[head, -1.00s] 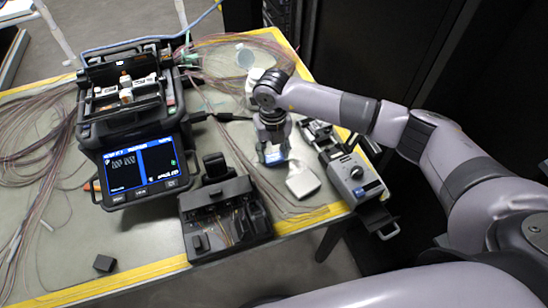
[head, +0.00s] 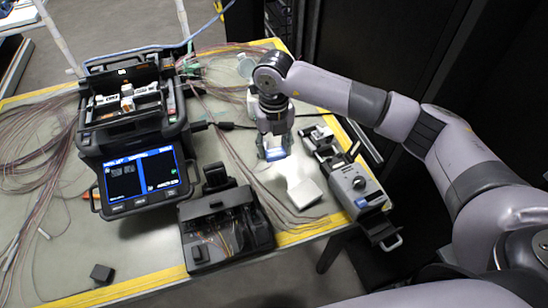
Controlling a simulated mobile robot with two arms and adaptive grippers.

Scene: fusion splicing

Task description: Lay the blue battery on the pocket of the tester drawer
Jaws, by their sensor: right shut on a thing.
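My right gripper (head: 274,152) is shut on the blue battery (head: 275,154). My left gripper is not in view.
The fusion splicer (head: 135,140) with a lit screen stands left. A black open device (head: 224,225) sits at the front edge. A small black block (head: 102,273) lies front left. Loose fibres cover the left side.

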